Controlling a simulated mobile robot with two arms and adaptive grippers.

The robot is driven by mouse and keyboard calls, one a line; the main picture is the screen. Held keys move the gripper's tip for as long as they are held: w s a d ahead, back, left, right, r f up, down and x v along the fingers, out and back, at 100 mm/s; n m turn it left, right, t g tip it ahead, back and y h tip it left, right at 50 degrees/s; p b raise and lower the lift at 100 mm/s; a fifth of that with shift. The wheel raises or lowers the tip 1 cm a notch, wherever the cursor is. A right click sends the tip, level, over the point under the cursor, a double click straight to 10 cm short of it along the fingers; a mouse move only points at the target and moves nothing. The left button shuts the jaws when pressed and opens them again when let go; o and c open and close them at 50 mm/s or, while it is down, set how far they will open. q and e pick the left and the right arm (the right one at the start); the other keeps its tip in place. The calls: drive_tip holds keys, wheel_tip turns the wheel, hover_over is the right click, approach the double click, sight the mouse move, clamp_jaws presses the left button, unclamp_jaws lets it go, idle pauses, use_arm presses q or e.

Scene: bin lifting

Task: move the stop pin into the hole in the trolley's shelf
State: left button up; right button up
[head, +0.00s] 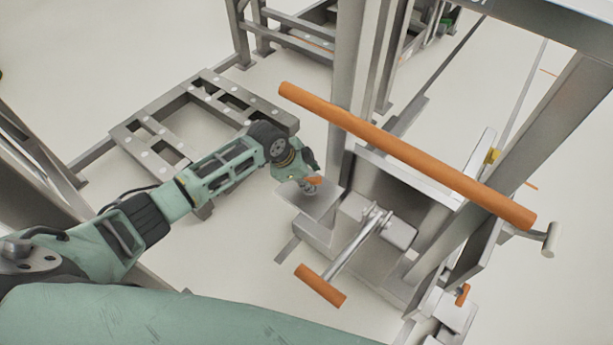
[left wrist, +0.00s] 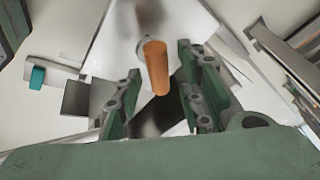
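The stop pin has an orange handle (head: 314,181) and stands at a flat grey metal shelf (head: 318,207) on the trolley's left side. In the left wrist view the orange handle (left wrist: 157,68) rises from a round metal fitting on the pale plate (left wrist: 115,45). My left gripper (head: 307,180) is at the pin. In the left wrist view its two green fingers (left wrist: 160,98) are spread, with the handle between them and a gap visible on each side. The fingertips are partly hidden in the head view. My right gripper is not in view.
A long orange bar (head: 405,155) crosses above the trolley. An orange-handled lever (head: 320,285) sticks out toward the front. Another small orange handle (head: 462,295) is at the lower right. Grey uprights (head: 350,70) stand close to my left gripper. A low metal frame (head: 160,145) lies behind my left arm.

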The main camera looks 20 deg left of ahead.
use_arm(q)
drive_tip(key=v, duration=0.8)
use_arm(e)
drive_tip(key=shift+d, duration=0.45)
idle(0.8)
